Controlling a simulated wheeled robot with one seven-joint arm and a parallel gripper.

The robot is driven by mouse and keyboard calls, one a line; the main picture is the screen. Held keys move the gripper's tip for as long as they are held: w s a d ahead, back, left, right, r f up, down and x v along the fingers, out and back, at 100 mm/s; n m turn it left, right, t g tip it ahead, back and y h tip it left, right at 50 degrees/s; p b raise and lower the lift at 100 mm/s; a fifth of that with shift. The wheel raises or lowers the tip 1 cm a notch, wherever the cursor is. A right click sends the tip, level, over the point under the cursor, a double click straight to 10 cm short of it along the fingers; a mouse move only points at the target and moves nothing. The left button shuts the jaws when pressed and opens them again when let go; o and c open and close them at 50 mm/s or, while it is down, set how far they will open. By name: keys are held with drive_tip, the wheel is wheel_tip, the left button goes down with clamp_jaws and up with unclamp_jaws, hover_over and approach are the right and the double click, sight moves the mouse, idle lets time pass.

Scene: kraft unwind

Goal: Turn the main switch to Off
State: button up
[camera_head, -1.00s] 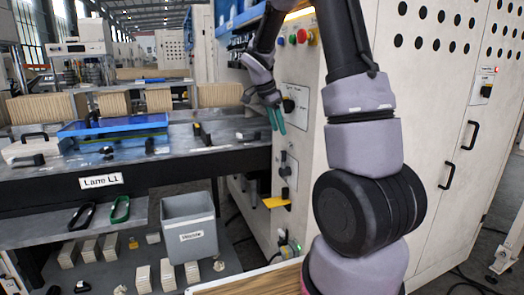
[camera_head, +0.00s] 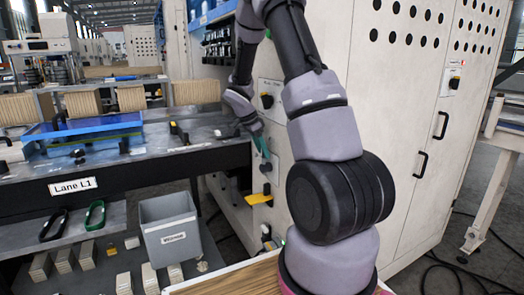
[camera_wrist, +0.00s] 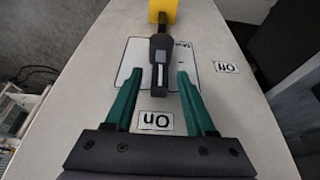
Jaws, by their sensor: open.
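The main switch is a black lever on a white plate, seen close in the wrist view (camera_wrist: 159,70). Its near end points toward the "On" label (camera_wrist: 156,122). The "Off" label (camera_wrist: 227,67) is to the right of the plate. My gripper (camera_wrist: 158,79) is open, with one green finger on each side of the lever's near end. I cannot tell whether either finger touches it. In the head view my gripper (camera_head: 263,150) is at the switch plate on the cabinet's side, partly covering it.
A yellow part (camera_head: 258,199) sticks out below the switch, also at the top of the wrist view. A black selector knob (camera_head: 267,100) is above. The Lane L1 bench (camera_head: 120,170) and a grey bin (camera_head: 172,232) are to the left. My arm hides part of the cabinet.

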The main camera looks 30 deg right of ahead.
clamp_jaws()
idle(1.5)
